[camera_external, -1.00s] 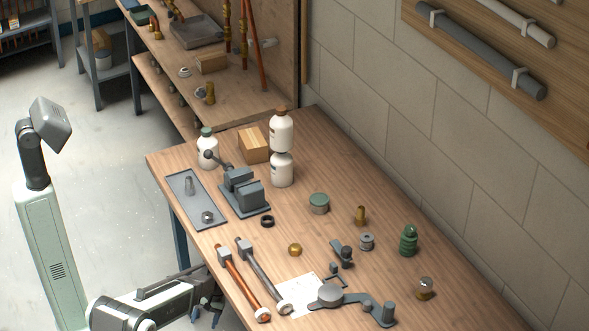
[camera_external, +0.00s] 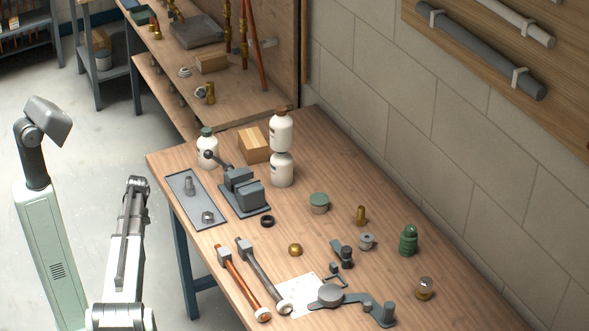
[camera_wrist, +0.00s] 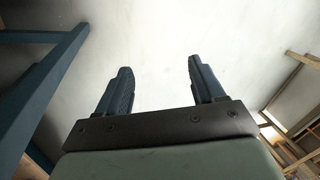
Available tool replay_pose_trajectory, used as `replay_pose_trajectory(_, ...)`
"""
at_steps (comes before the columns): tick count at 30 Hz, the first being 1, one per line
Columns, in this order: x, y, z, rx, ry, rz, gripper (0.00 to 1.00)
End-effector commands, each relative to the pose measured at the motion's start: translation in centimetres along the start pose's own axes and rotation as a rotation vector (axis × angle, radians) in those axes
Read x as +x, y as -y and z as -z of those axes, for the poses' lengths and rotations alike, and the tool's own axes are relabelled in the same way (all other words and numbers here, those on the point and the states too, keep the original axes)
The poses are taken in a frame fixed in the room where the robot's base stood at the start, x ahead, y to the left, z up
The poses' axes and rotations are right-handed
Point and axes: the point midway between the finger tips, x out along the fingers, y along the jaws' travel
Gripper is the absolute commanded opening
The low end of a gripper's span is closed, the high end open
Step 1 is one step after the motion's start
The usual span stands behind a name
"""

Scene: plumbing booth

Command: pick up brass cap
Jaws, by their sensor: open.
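The brass cap (camera_external: 295,250) is a small round gold-coloured piece lying on the wooden workbench (camera_external: 320,145), right of the two long-handled wrenches. It does not show in the wrist view. My gripper (camera_wrist: 160,78) is open and empty in the wrist view, its two dark fingers wide apart over pale floor. In the external view my arm stands left of the bench, clear of its edge, well away from the cap; I cannot make out the fingers there.
Wrenches (camera_external: 264,277), a grey vise (camera_external: 244,191), a green-lidded tin (camera_external: 319,203), a brass fitting (camera_external: 361,215) and a grey valve part (camera_external: 343,254) surround the cap, with bare wood between. White bottles (camera_external: 282,170) stand farther back. A blue bench leg (camera_wrist: 45,85) shows in the wrist view.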

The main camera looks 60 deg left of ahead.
Motion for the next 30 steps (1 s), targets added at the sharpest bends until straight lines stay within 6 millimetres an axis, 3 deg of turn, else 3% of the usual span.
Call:
replay_pose_trajectory(3, -3.3, 1.7, 2.1, -0.061, 0.008, -0.039, 0.68)
replay_pose_trajectory(7, -6.1, 3.0, 3.3, -0.104, 0.016, -0.069, 0.68)
replay_pose_trajectory(14, -10.8, 3.8, 2.3, -0.129, 0.024, -0.108, 0.68)
replay_pose_trajectory(17, -13.2, 3.4, 0.1, -0.114, 0.026, -0.119, 0.68)
replay_pose_trajectory(23, -17.5, 2.0, -6.1, -0.054, 0.029, -0.131, 0.68)
replay_pose_trajectory(30, -22.7, 1.3, -15.2, 0.040, 0.034, -0.142, 0.68)
